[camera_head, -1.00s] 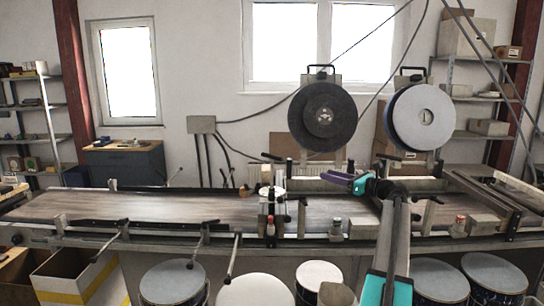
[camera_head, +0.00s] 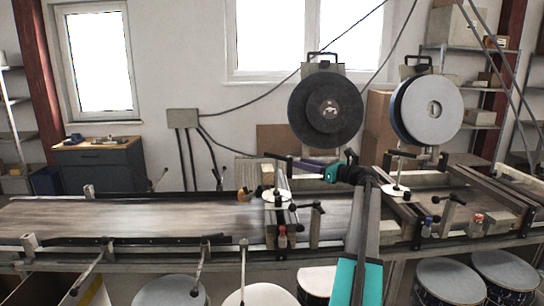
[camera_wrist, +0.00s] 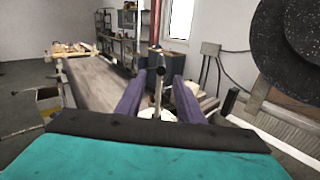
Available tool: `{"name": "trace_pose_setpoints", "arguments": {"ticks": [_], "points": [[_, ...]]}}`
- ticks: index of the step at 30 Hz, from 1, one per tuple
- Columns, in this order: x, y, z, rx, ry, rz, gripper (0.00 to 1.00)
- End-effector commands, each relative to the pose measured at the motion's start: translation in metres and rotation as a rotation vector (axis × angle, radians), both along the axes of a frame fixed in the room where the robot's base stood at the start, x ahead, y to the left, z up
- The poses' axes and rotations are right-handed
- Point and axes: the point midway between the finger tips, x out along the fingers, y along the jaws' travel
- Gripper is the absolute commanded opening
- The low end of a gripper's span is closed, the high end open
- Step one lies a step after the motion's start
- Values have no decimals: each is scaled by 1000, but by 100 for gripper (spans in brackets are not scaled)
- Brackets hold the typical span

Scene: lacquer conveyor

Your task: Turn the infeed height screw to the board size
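The infeed height screw (camera_head: 276,175) stands upright over a white round dial (camera_head: 277,196) on the left crossbar of the conveyor. It has a dark crank handle on top. In the wrist view the screw (camera_wrist: 158,95) rises between my two purple fingers, with a black knob at its top and part of the white dial (camera_wrist: 150,114) below. My gripper (camera_head: 297,163) is open, its fingers pointing left at the crank's level. Gaps show on both sides of the post. I cannot tell whether the fingertips touch the crank. The dial's markings are too small to read.
A second white dial (camera_head: 397,191) with a screw stands on the right crossbar. A dark disc (camera_head: 325,109) and a pale disc (camera_head: 428,109) stand behind the conveyor (camera_head: 130,217). Clamp levers line its front edge. Several drums (camera_head: 445,283) stand below it.

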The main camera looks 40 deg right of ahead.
Motion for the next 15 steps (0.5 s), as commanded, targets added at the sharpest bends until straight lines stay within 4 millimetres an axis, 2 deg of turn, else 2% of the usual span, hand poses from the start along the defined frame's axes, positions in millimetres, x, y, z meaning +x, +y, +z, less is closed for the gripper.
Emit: {"name": "trace_pose_setpoints", "arguments": {"ticks": [10,15], "points": [[-4,-4,0,0,0,-6,34],[0,-3,0,0,0,-6,34]]}}
